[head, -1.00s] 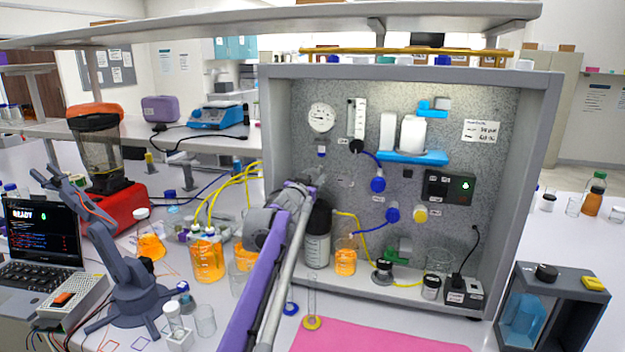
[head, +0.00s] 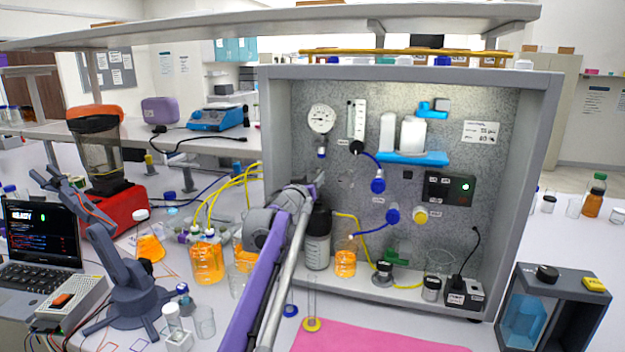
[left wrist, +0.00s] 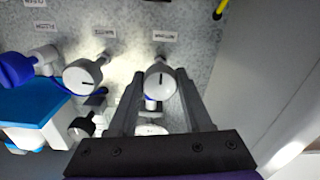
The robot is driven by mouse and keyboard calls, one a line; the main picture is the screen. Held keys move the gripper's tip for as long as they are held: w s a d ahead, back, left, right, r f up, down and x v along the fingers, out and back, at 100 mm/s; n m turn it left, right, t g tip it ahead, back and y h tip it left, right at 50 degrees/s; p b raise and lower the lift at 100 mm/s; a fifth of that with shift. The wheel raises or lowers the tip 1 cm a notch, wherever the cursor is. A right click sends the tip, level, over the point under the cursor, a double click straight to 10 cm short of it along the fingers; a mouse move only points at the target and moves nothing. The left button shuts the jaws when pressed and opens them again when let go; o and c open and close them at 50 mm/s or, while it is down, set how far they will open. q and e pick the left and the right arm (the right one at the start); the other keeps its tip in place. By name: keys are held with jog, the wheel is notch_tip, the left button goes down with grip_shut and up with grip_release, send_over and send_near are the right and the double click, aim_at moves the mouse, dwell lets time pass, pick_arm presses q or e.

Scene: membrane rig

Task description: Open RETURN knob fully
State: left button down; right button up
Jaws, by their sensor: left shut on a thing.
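The RETURN knob (left wrist: 159,81) is a white round knob with a dark pointer line, below an upside-down label (left wrist: 165,36) in the left wrist view. Its line runs nearly along the picture's vertical. My left gripper (left wrist: 161,76) is shut on this knob, with one finger on each side. In the head view my left gripper (head: 318,183) reaches the left part of the speckled back panel (head: 455,135). The knob is hidden behind the gripper there. My right gripper is not in view.
A similar white knob (left wrist: 83,77) sits beside the gripper in the left wrist view. A gauge (head: 321,118) and a blue-tipped fitting (head: 321,152) are above the gripper.

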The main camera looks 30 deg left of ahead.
pick_arm(q)
jog(key=shift+c, duration=1.7)
grip_release()
jog(key=b+v, duration=0.1)
jog(key=v, duration=1)
jog(key=shift+b, duration=0.3)
jog(key=shift+w+d, duration=0.1)
